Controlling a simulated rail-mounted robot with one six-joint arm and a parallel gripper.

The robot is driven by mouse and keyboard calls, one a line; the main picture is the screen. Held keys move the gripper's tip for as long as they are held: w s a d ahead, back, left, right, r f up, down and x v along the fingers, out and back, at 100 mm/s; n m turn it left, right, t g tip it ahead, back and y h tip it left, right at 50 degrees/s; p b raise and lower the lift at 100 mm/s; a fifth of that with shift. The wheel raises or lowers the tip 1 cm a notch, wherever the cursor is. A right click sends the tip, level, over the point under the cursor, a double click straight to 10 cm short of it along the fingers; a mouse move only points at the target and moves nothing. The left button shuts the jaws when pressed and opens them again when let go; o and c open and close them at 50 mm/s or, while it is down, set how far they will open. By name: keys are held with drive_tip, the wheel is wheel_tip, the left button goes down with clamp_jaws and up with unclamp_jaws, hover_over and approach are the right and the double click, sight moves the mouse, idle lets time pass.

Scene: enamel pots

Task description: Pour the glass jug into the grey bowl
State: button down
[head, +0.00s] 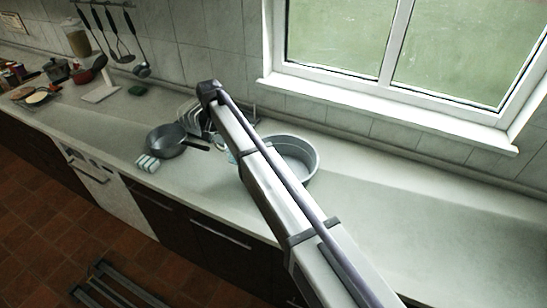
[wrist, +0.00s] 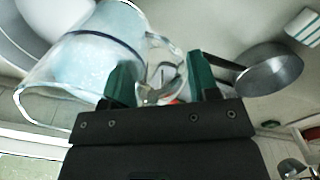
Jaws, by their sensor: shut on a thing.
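The glass jug (wrist: 75,65) is large in the wrist view, clear with a pale blue, speckled look inside and a dark line across it. My gripper (wrist: 160,80) has its two green fingers at the jug's handle side and is shut on the jug. The grey bowl (head: 298,150) stands on the counter in the head view, partly behind my arm. A pale curved rim at the wrist view's upper left, beside the jug, looks like the bowl (wrist: 18,52). In the head view my arm hides the gripper and most of the jug. I cannot tell how far the jug tilts.
A grey saucepan (head: 170,142) stands left of the bowl, with a striped pale block (head: 148,163) in front of it. A dish rack (head: 190,115) is behind. The counter right of my arm is clear below the window (head: 385,50).

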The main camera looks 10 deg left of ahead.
drive_tip(key=shift+d+r, duration=0.15)
drive_tip(key=shift+w+d+r+y+p, duration=0.1)
drive_tip(key=shift+d+r+y+p, duration=0.55)
drive_tip(key=shift+r+y+p, duration=0.3)
drive_tip(key=w+d+r+g+y+b, duration=0.1)
drive_tip(key=d+r+g+y+b, duration=0.1)
drive_tip(key=d+y, duration=0.4)
drive_tip(key=shift+w+d+y+b, duration=0.3)
drive_tip(key=shift+d+y+b, duration=0.1)
drive_tip(key=shift+y, duration=0.25)
idle(0.4)
drive_tip(key=shift+d+r+y+b, duration=0.15)
drive_tip(key=shift+d+y+b, duration=0.3)
drive_tip(key=shift+y+b, duration=0.3)
drive_tip(key=shift+w+d+f+g+y+b, duration=0.25)
drive_tip(key=shift+d+f+y+b, duration=0.45)
drive_tip(key=shift+b, duration=1.15)
drive_tip(key=shift+w+d+f+g+y+b, duration=0.15)
drive_tip(key=shift+d+y+b, duration=0.25)
drive_tip(key=shift+b, duration=0.3)
drive_tip(key=shift+s+d+f+g+y+b, duration=0.15)
drive_tip(key=shift+d+y+b, duration=0.1)
drive_tip(key=shift+y+b, duration=0.35)
drive_tip(key=shift+w+d, duration=0.1)
